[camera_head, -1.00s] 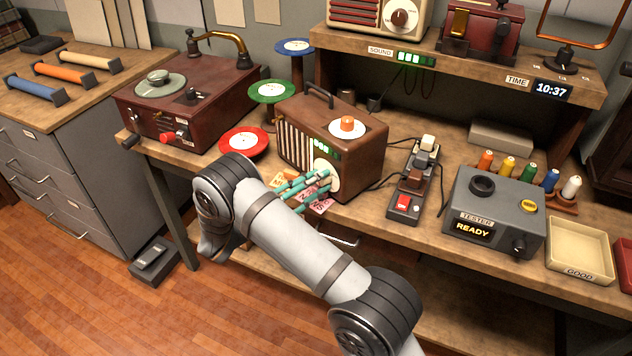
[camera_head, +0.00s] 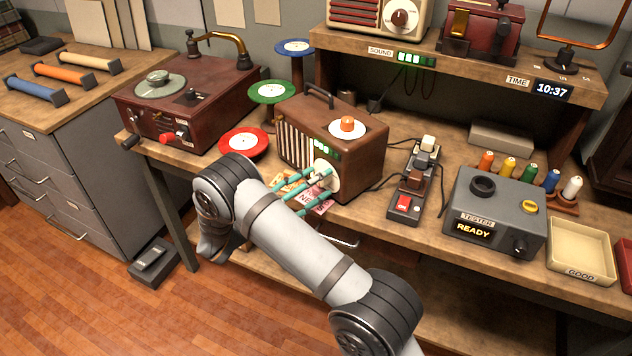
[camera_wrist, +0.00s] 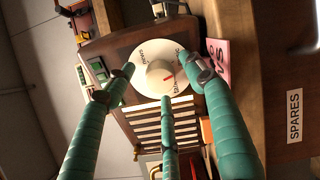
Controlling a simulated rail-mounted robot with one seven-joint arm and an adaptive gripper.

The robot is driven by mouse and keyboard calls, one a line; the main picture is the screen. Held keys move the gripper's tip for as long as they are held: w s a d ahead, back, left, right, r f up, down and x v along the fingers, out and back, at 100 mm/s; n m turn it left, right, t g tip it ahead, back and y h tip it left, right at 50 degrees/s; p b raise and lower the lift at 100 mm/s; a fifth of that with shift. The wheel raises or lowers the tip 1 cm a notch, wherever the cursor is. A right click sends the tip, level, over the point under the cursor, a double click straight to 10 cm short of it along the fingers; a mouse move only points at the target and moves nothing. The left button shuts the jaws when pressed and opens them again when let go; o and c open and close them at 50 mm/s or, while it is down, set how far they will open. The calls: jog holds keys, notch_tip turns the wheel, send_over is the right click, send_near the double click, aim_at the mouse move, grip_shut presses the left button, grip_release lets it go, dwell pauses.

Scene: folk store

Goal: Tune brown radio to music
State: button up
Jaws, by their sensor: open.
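The brown radio (camera_head: 367,160) stands upright on the workbench, with a handle on top and an orange knob (camera_head: 347,123) on a white disc. Its front has a slatted grille, a small green-lit display (camera_head: 324,149) and a white dial. My gripper (camera_head: 308,188) has teal fingers spread around the knob. In the wrist view my gripper (camera_wrist: 163,80) is open, fingertips close to the dial; contact is unclear.
Coloured cards (camera_head: 316,201) lie below the dial. A red turntable (camera_head: 190,90) and a red disc (camera_head: 244,143) are left; a switch strip (camera_head: 409,190) and grey tester (camera_head: 494,210) are right. The shelf display (camera_head: 416,59) marked SOUND shows green bars.

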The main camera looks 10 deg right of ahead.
dwell(0.4)
jog(key=v, duration=0.8)
dwell(0.4)
jog(key=x, duration=0.8)
jog(key=shift+a, duration=0.1)
dwell(0.4)
